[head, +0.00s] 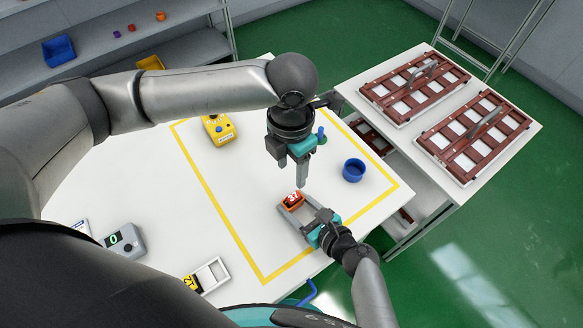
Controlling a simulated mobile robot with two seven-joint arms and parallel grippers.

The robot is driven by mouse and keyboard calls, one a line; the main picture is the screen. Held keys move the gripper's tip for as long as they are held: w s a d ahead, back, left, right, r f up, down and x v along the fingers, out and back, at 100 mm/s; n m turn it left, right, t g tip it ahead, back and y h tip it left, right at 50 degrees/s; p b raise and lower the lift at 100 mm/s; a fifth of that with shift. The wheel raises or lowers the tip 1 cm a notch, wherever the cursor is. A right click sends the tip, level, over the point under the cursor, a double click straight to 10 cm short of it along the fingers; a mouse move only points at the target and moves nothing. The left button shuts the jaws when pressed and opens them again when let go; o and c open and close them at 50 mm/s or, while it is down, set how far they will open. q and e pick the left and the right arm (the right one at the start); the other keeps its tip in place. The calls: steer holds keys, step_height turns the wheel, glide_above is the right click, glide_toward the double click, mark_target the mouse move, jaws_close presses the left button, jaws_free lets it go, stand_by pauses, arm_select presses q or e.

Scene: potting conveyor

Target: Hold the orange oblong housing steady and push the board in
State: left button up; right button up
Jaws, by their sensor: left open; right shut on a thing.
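The orange oblong housing (291,201) lies inside the yellow outline on the white table. My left gripper (302,183) points down just above the orange end. It is open, though its fingers overlap in this view, and I cannot tell whether it touches the housing. I cannot make out a separate board; the grippers hide part of the housing.
A blue cup (354,171) stands right of my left gripper. A yellow box (219,129) stands at the back. A pale frame with a yellow tag (207,275) and a grey device with a green digit (124,241) lie lower left. Brown racks (416,84) fill the side table.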

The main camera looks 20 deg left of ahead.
steer(key=o, duration=1.2)
steer(key=shift+d, duration=0.1)
